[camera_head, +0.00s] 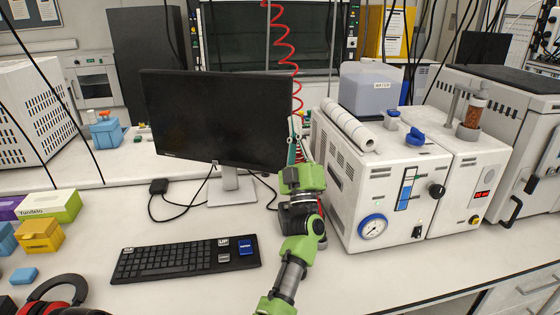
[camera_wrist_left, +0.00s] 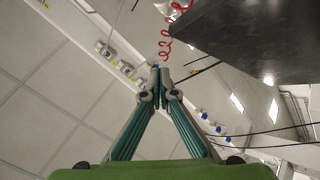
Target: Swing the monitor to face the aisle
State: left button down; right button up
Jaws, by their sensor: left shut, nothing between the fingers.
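The black monitor (camera_head: 215,115) stands on a silver stand (camera_head: 232,186) on the white bench, its dark screen towards me. Its right edge looks a little nearer than its left edge. My left gripper (camera_head: 294,128) points up beside the monitor's right edge, with green and black arm links below it. Its fingers are shut and empty. In the left wrist view the fingertips (camera_wrist_left: 160,73) meet, and the dark monitor (camera_wrist_left: 255,42) is at upper right, apart from them in the picture. I cannot tell whether the gripper touches the monitor's edge. My right gripper is not in view.
A black keyboard (camera_head: 185,261) lies in front of the monitor. A white reactor unit with a gauge (camera_head: 373,227) stands close right of my left gripper. A red coiled hose (camera_head: 284,45) hangs behind. Black cables (camera_head: 180,215) lie around the stand. Coloured boxes (camera_head: 40,234) and headphones are at left.

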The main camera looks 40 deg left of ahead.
pick_arm(q)
notch_tip(320, 180, down, 7)
jog(key=m+t+h, duration=0.4)
jog(key=m+h, duration=0.8)
jog(key=m, duration=0.9)
jog(key=m+g, duration=0.6)
jog(key=m, duration=0.5)
send_near(282, 157)
jog(key=shift+h, duration=0.3)
jog(key=p+x, duration=0.2)
jog(key=x, duration=0.1)
jog(key=p+x, duration=0.1)
jog(key=x, duration=0.1)
jog(key=shift+a+r+p, duration=0.2)
jog(key=shift+r+p, duration=0.1)
jog(key=shift+x, duration=0.95)
jog(key=shift+w+f, duration=0.1)
jog(key=shift+f, duration=0.1)
